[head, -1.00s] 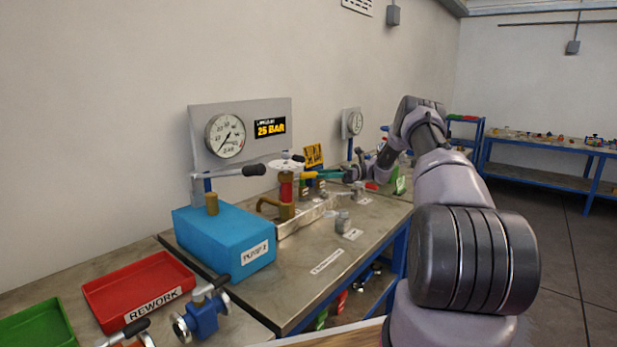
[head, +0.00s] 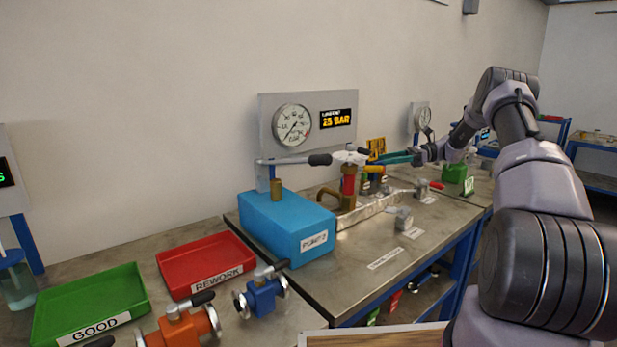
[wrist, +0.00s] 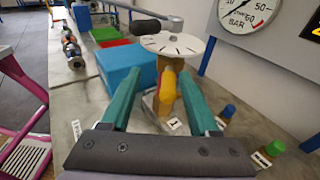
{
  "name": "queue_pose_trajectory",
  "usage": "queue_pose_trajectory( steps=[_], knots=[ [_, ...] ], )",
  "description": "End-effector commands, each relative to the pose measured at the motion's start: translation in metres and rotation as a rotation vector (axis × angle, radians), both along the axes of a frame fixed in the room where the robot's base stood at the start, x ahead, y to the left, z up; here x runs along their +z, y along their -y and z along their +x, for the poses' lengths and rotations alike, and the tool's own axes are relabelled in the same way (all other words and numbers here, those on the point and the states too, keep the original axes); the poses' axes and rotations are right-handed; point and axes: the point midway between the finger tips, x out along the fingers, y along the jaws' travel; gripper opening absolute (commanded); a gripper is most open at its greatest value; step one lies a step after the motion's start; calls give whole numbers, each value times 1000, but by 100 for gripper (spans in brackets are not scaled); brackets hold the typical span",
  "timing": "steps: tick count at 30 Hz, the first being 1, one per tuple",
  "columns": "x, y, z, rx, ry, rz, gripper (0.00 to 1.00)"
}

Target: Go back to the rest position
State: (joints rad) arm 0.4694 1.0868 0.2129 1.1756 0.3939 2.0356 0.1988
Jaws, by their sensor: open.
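My gripper (head: 386,159) is open, with teal fingers, at the right of the test post on the bench. It also shows in the wrist view (wrist: 158,78), with nothing clasped between its fingers. The post (head: 348,186) is red and brass with a white disc (head: 350,157) on top. In the wrist view, a red and yellow part (wrist: 167,88) stands beyond and between the fingertips, under the marked white disc (wrist: 172,45). Whether a finger touches it I cannot tell. My arm reaches in from the right of the head view.
A blue PUMP 2 box (head: 285,225), a pressure gauge (head: 292,124) and a black-gripped lever (head: 320,160) are close by. Red REWORK (head: 205,262) and green GOOD (head: 90,300) trays lie left, near blue (head: 262,293) and orange (head: 182,331) flanged valves.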

Motion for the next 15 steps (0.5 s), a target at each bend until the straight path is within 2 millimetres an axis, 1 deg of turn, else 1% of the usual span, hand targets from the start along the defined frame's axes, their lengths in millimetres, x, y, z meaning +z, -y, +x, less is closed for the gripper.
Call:
queue_pose_trajectory(
  steps=[1,3,5,6,11,15],
  knots=[
    [22,-12,-7,28,39,-58,62],
    [45,-27,-21,64,93,-142,62],
    [63,-38,-34,96,143,-214,62],
    [75,-45,-44,116,175,-262,62],
    [118,-69,-87,193,314,-444,62],
    [151,-83,-130,255,441,-598,62]
  ],
)
